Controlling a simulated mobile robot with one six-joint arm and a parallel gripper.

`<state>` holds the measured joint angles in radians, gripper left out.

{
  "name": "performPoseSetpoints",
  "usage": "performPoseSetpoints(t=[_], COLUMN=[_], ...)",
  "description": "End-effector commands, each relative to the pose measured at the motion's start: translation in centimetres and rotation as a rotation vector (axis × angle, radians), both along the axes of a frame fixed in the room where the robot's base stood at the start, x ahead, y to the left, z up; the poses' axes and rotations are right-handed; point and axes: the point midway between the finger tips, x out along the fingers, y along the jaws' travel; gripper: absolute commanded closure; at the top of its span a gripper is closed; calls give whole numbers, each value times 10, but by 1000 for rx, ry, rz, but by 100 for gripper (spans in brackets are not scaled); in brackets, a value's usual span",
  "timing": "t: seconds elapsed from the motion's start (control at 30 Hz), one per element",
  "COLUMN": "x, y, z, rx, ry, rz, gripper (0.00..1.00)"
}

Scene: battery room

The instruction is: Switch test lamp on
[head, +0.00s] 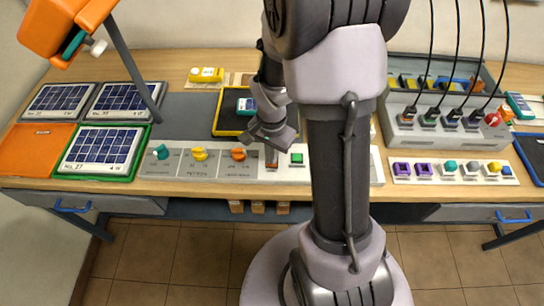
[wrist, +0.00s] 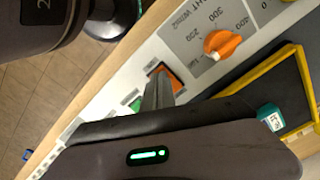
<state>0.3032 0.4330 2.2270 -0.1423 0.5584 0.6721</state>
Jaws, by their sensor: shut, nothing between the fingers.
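The orange test lamp (head: 62,22) hangs on a grey arm at the upper left in the head view. The white control panel (head: 222,162) runs along the front of the bench. My gripper (head: 272,147) is above it, shut and empty, pointing down. In the wrist view, an orange rocker switch (wrist: 172,78) in a dark frame lies right at the fingertips (wrist: 158,92). I cannot tell whether they touch it. Beside it is a green button (head: 297,158). An orange knob (head: 238,154) with a numbered scale sits to the left of the switch in the head view.
Teal (head: 161,152) and yellow (head: 199,154) knobs are farther left on the panel. Solar panels (head: 100,148) lie at left. A yellow-rimmed dark tray (head: 228,126) is behind my gripper. A grey cabled box (head: 440,130) stands at right.

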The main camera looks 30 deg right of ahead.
Motion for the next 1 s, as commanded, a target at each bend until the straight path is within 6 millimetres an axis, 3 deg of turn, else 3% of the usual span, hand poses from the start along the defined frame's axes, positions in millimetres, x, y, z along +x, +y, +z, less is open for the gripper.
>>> performPoseSetpoints(t=[0.37, 1.0], x=[0, 0], y=[0, 0], z=[2, 69], rx=[-1, -1], ry=[0, 0], rz=[0, 1], gripper=[100, 100])
